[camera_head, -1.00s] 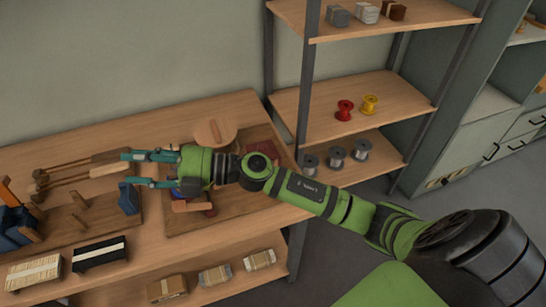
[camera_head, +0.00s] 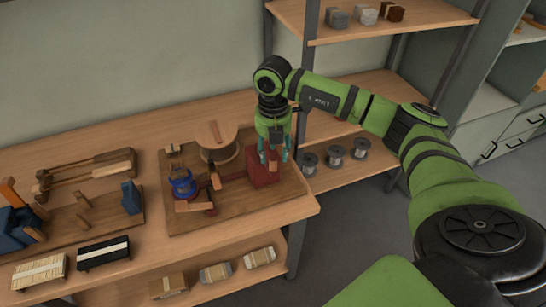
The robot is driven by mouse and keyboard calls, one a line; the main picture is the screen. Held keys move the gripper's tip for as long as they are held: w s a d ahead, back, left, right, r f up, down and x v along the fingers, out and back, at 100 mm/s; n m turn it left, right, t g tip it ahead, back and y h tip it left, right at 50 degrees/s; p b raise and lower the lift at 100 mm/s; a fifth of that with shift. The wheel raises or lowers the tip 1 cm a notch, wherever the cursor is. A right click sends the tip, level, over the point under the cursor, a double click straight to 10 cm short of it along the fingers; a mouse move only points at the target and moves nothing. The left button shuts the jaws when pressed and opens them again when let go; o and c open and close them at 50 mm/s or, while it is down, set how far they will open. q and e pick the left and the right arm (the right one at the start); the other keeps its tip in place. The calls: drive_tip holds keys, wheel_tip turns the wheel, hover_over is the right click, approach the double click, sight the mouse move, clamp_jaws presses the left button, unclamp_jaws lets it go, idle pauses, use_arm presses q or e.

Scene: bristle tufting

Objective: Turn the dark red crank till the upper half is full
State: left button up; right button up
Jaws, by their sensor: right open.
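A wooden board (camera_head: 235,212) on the bench carries the tufting machine. A blue round part (camera_head: 182,185) sits at the board's left, and a round wooden drum (camera_head: 217,146) stands behind. My right gripper (camera_head: 274,156) points down with its teal fingers open, over or just behind the dark red block; contact is unclear. The upper half cannot be made out. My left gripper is not in view.
A shelf with grey spools (camera_head: 335,156) stands close right of my gripper. The bench's front strip is partly clear.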

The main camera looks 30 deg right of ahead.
sight(274, 157)
drive_tip(key=shift+f+p, duration=0.5)
drive_tip(key=shift+f, duration=1.5)
clamp_jaws()
drive_tip(key=shift+d, duration=0.1)
